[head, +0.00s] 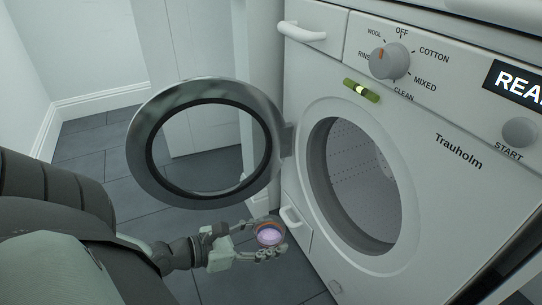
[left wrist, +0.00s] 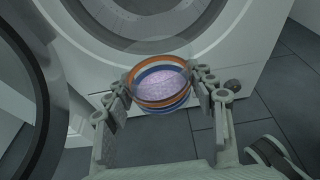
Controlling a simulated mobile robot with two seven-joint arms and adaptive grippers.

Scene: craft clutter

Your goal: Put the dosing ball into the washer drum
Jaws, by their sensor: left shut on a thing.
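The dosing ball (head: 269,236) is a small round cup with orange and blue bands and pinkish-lilac contents. It also shows in the left wrist view (left wrist: 160,86), held between both fingers. My left gripper (head: 262,240) is shut on it, in front of the washer and below the open door. The washer drum (head: 352,170) is the round opening in the white washer's front, up and to the right of the gripper. Its perforated inner wall shows. The round door (head: 141,150) stands swung open to the left. My right gripper is not in view.
The open door's ring hangs above my left gripper and forearm. Grey tiled floor (head: 85,162) lies clear at left.

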